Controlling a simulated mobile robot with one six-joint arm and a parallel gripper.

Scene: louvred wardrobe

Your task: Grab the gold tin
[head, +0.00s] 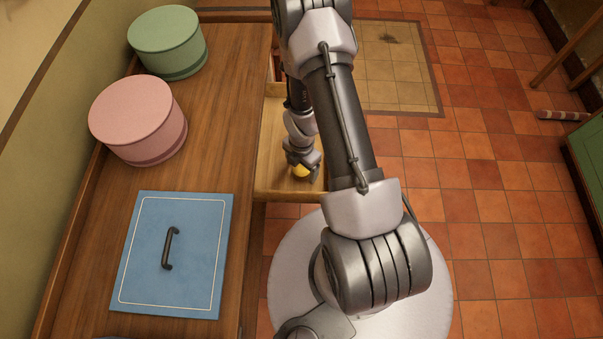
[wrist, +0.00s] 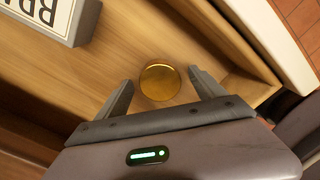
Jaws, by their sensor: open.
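The gold tin (wrist: 160,82) is a round, shiny gold piece on the wooden floor of an open drawer. In the wrist view it sits between and just past the fingertips of my gripper (wrist: 161,80). The two fingers are spread apart, one on each side of the tin, with a gap showing on both sides. In the head view my gripper (head: 303,166) reaches down into the drawer (head: 288,186), and the tin (head: 300,171) shows as a small yellow patch partly hidden by the gripper.
A box with large dark lettering (wrist: 45,18) lies in the drawer at upper left of the wrist view. The drawer wall (wrist: 262,85) is close on the right.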

